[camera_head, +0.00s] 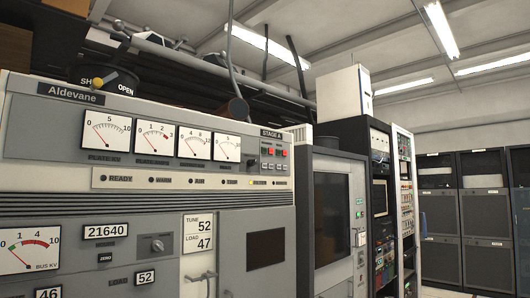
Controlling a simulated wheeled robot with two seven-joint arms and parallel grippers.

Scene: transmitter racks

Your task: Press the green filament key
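The grey Aldevane transmitter cabinet (60,125) fills the left and front of the head view. Below its STAGE A label (271,133), at the right end of the meter row, is a small key panel (274,157). A red key (284,153) shows at its right side. The other keys are too small for me to tell which is the green filament key, and their lettering is unreadable. Neither of my grippers is in view.
Several white meters (151,137) line the cabinet's upper front, above a lamp strip (190,180). A dial marked OPEN with a yellow knob (97,82) is on top. A dark-windowed cabinet (332,215) and equipment racks (380,200) stand to the right, with floor behind.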

